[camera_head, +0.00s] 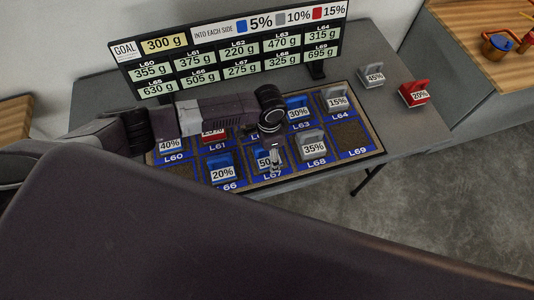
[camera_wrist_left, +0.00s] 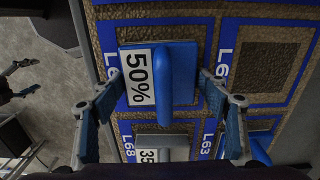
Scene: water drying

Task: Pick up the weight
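A blue weight marked 50% (camera_head: 262,161) sits on the L67 square of the board. In the left wrist view the same blue weight (camera_wrist_left: 178,75) shows its upright handle and white label. My left gripper (camera_head: 274,158) is above this weight. In the wrist view its two fingers (camera_wrist_left: 157,82) are spread, one on each side of the weight, with gaps to the handle. The gripper partly hides the weight in the head view.
On the board (camera_head: 360,128) stand other weights, including blue 20% (camera_head: 222,172), grey 35% (camera_head: 313,147) and blue 30% (camera_head: 298,112). Grey 45% (camera_head: 373,76) and red 20% (camera_head: 415,95) weights stand off it. A goal sign (camera_head: 165,44) rises behind. L69 is empty.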

